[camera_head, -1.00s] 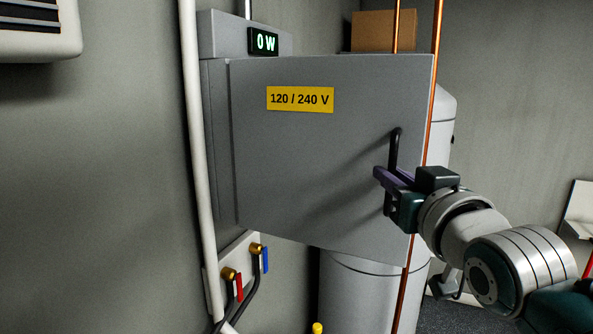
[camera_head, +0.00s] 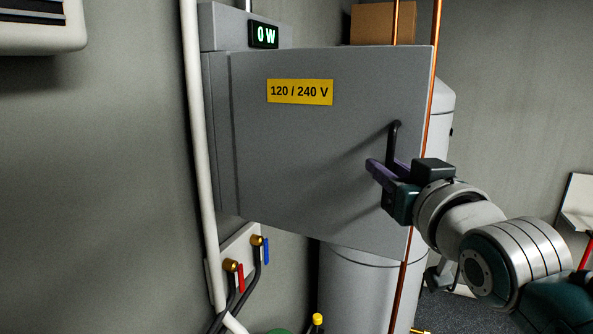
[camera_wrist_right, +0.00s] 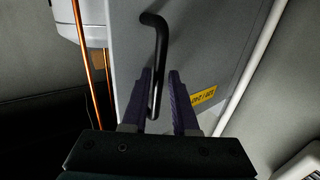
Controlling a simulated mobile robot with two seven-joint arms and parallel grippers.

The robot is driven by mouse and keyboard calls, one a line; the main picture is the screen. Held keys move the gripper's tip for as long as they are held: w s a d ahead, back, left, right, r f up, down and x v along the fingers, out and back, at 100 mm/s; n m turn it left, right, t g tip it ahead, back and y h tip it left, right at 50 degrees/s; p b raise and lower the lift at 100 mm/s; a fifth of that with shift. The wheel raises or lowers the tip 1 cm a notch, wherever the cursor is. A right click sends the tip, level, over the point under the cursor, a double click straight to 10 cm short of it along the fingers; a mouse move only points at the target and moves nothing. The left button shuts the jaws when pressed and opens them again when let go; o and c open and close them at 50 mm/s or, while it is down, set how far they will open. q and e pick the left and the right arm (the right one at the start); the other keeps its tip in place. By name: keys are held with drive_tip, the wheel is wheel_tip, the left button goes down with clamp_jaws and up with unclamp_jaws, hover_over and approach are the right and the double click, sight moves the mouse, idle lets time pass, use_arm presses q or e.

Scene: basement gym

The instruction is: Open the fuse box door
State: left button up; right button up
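The grey fuse box door (camera_head: 300,150) carries a yellow "120 / 240 V" label (camera_head: 300,92). It is hinged at the left, and its right edge stands out from the wall towards me, so it looks swung open. The inside is hidden behind it. A black bar handle (camera_head: 393,142) is near its right edge. My right gripper (camera_head: 388,176) is at the handle's lower part. In the right wrist view, the handle (camera_wrist_right: 157,60) passes between the purple fingers (camera_wrist_right: 163,100), close to the left one, with a gap to the right one. My left gripper is not in view.
Copper pipes (camera_head: 432,90) run close to the door's right edge, near my right arm. A white pipe (camera_head: 195,150) runs along the wall at left. Valves (camera_head: 257,240) sit below the box. A grey tank (camera_head: 355,290) and a cardboard box (camera_head: 372,24) are behind the door.

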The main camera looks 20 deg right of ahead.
drive_tip(key=b+v, duration=0.3)
drive_tip(key=v, duration=0.6)
drive_tip(key=shift+s+a, duration=0.2)
drive_tip(key=shift+s, duration=0.1)
drive_tip(key=s+a+f+n+g+y, duration=0.2)
drive_tip(key=s+a+f+g, duration=0.2)
drive_tip(key=s+f+g, duration=0.4)
drive_tip(key=s+a+f+n+g+y, duration=0.3)
drive_tip(key=s+a+f+g, duration=0.15)
drive_tip(key=s+f, duration=0.55)
wheel_tip(320, 180, up, 17)
drive_tip(key=s+g+p, duration=0.1)
drive_tip(key=p, duration=1.6)
drive_tip(key=shift+s+f, duration=0.1)
drive_tip(key=shift+s, duration=0.05)
